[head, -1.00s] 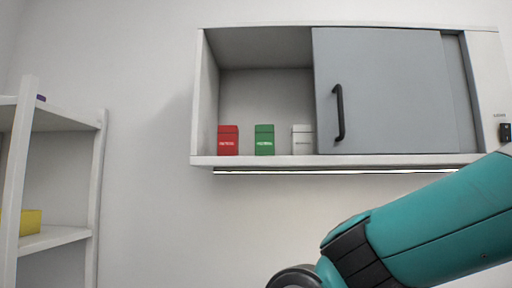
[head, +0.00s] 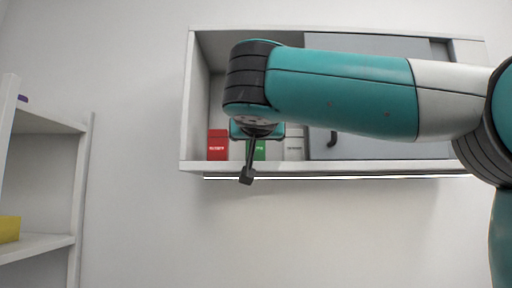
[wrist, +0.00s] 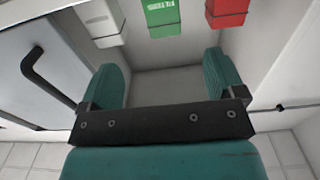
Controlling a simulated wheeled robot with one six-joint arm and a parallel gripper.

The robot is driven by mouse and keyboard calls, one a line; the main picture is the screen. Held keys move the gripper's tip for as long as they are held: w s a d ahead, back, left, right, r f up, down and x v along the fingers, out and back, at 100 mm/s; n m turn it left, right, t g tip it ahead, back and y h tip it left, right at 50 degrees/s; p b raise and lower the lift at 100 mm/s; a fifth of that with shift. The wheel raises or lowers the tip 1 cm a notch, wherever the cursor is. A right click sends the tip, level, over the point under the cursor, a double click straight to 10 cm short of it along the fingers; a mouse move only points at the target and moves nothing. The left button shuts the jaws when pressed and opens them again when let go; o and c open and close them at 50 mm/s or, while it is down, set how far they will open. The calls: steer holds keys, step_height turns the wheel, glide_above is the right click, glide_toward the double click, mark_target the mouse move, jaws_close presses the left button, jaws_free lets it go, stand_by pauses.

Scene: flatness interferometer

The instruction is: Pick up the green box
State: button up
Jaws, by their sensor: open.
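The green box (head: 260,150) stands on the floor of the open left part of a wall cabinet, between a red box (head: 218,145) and a white box (head: 293,147). My gripper (head: 248,165) is in front of it and hides much of it in the head view. In the wrist view the green box (wrist: 161,16) is at the top middle, partly cut off by the frame edge. The two teal fingers of my gripper (wrist: 162,68) are spread wide, with nothing between them. The green box appears beyond the fingertips, apart from them.
The cabinet (head: 188,110) has a grey sliding door (head: 440,148) with a dark handle (head: 333,139) to the right of the boxes. The red and white boxes are close on either side. A shelf unit (head: 75,200) with a yellow thing (head: 9,229) stands at left.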

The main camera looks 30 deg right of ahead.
mark_target(257, 143)
steer(key=p+x, duration=0.4)
steer(key=x, duration=0.6)
steer(key=shift+d+r, duration=0.1)
steer(key=p+x, duration=0.4)
steer(key=x, duration=0.1)
steer(key=shift+w+r, duration=0.15)
steer(key=c, duration=1)
steer(key=shift+c, duration=0.4)
